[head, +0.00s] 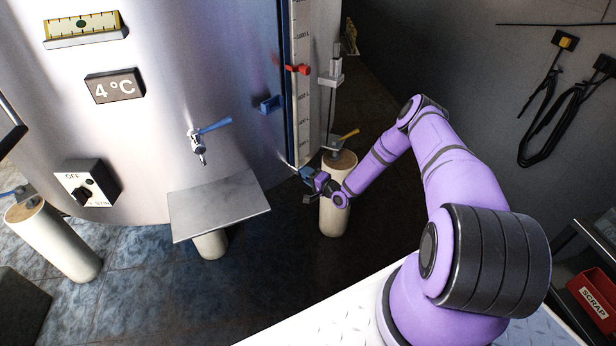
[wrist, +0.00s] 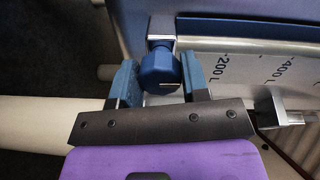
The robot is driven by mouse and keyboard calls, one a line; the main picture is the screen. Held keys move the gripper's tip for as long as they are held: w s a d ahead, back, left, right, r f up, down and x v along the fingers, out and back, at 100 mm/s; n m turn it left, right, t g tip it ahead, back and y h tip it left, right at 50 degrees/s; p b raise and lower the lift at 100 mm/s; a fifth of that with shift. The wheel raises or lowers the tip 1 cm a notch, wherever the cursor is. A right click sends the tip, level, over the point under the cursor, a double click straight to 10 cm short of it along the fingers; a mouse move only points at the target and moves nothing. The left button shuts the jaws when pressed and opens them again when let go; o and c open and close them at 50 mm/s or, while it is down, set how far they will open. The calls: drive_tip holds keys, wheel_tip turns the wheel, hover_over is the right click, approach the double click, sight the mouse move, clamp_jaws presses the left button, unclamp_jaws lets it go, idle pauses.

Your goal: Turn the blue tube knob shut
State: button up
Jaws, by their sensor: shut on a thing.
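The blue tube knob (wrist: 158,70) shows in the wrist view, faceted, on a bright metal fitting at the foot of the sight tube. My gripper (wrist: 159,62) has one blue finger on each side of the knob and is shut on it. In the head view my gripper (head: 309,175) is at the lower end of the scale strip (head: 301,90), low on the tank's right side. There it largely hides the knob, and I cannot read how far the knob is turned.
The steel tank (head: 190,50) carries a blue-handled tap (head: 211,129) above a metal shelf (head: 218,207). A switch box (head: 88,184) is at left. A red pointer (head: 297,69) sits on the scale. A pale tank leg (head: 336,205) stands just below my gripper.

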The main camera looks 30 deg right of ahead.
idle(0.3)
drive_tip(key=o, duration=0.9)
drive_tip(key=v, duration=1.1)
drive_tip(key=shift+w, duration=0.1)
